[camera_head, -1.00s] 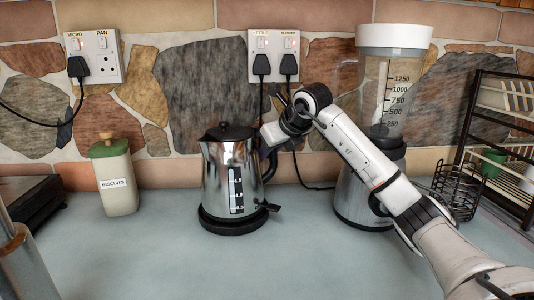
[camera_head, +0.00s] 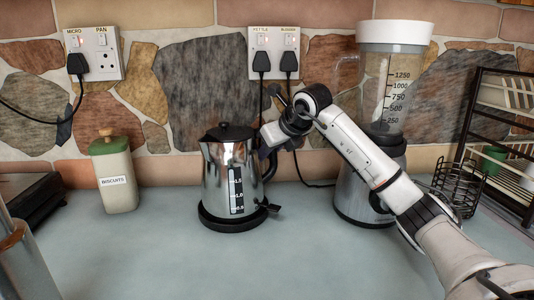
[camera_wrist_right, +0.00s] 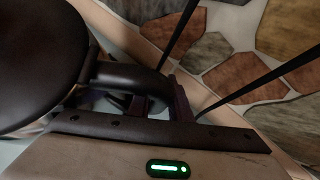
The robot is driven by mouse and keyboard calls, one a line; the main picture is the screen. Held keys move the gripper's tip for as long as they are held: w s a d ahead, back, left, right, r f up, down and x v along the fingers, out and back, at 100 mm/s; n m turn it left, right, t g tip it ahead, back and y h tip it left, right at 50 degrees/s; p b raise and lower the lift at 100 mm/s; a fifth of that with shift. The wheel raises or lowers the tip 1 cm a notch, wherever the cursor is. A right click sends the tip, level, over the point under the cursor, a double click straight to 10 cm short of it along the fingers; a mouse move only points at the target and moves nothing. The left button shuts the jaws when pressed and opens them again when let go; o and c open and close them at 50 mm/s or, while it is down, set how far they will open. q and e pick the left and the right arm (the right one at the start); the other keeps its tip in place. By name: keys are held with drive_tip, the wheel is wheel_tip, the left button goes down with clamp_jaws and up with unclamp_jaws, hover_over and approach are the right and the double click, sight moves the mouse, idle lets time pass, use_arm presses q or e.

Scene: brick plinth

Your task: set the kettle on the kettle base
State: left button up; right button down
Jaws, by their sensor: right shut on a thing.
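The shiny steel kettle (camera_head: 220,180) with a black lid stands upright in the middle of the counter. The round black kettle base (camera_head: 232,225) is directly under it. The kettle appears to rest on it, though I cannot tell whether it is fully seated. My right gripper (camera_head: 267,150) is at the kettle's upper right, shut on its black handle (camera_head: 270,170). In the right wrist view the dark lid (camera_wrist_right: 35,55) fills the left, and the handle (camera_wrist_right: 130,77) runs to the fingers. My left gripper is not in view.
A blender (camera_head: 368,185) stands close to the right, behind my right arm. Plugs and cords (camera_head: 262,65) hang on the wall behind. The front counter is clear.

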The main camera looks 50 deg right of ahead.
drive_tip(key=c, duration=1.9)
unclamp_jaws()
drive_tip(key=v, duration=1.1)
drive_tip(key=shift+f+p, duration=0.15)
drive_tip(key=shift+p, duration=0.15)
drive_tip(key=shift+s, duration=0.1)
